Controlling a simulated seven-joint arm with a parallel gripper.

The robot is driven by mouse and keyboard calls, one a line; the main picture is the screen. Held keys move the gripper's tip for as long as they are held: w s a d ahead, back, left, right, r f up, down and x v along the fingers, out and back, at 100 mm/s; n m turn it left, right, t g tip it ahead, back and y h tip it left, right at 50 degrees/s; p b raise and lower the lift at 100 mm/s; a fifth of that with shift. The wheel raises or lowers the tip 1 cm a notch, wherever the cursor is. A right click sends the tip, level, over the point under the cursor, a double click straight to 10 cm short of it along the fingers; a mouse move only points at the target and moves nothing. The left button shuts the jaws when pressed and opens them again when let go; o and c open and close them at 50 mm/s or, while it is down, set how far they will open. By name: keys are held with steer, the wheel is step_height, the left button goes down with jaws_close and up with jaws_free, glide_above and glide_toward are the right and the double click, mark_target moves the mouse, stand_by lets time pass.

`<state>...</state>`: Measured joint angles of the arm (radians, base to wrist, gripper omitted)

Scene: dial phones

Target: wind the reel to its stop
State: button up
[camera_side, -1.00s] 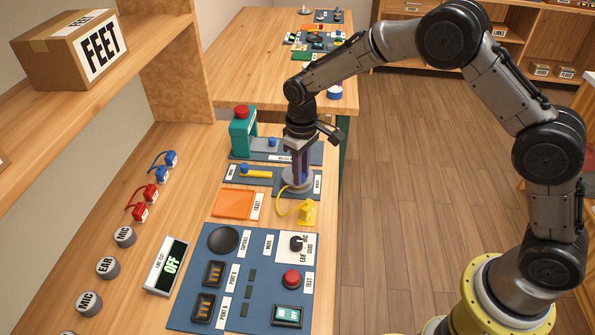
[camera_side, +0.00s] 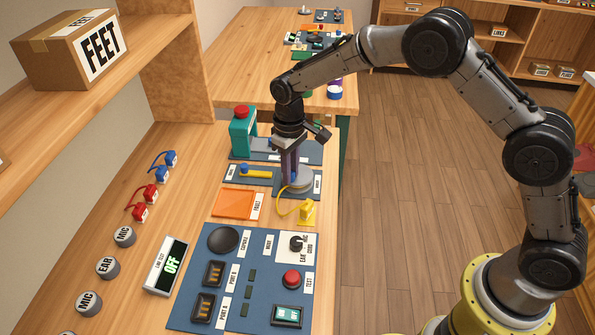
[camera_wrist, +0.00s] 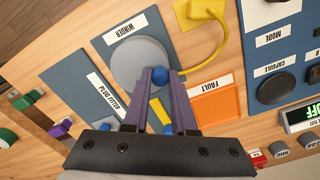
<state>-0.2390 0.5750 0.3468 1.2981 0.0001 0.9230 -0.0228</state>
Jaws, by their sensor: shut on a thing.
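The reel (camera_side: 303,184) is a grey disc on the blue winder panel, and it also shows in the wrist view (camera_wrist: 130,62). My gripper (camera_side: 290,178) points down over the left part of the disc. In the wrist view its purple fingers (camera_wrist: 160,76) are shut on a small blue knob (camera_wrist: 160,75) at the disc's edge. In the side view the fingers hide the knob. A yellow cord (camera_side: 283,206) runs from beside the disc to a yellow plug (camera_side: 307,211).
A plug fitter with a yellow bar (camera_side: 257,174) lies just left of the reel. A teal press (camera_side: 242,132) with a red button stands behind. The orange fault tray (camera_side: 232,204) and the test panel (camera_side: 262,243) lie in front.

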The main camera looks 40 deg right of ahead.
steer(key=shift+w+d, duration=0.1)
steer(key=shift+w, duration=0.8)
steer(key=shift+o, duration=0.6)
steer(key=shift+w+d, duration=0.35)
steer(key=shift+d, duration=0.1)
steer(key=shift+c, duration=0.5)
steer(key=shift+w+d, duration=0.3)
steer(key=shift+d, duration=0.1)
steer(key=o, duration=0.7)
steer(key=shift+a+r, duration=0.1)
steer(key=shift+r, duration=3.95)
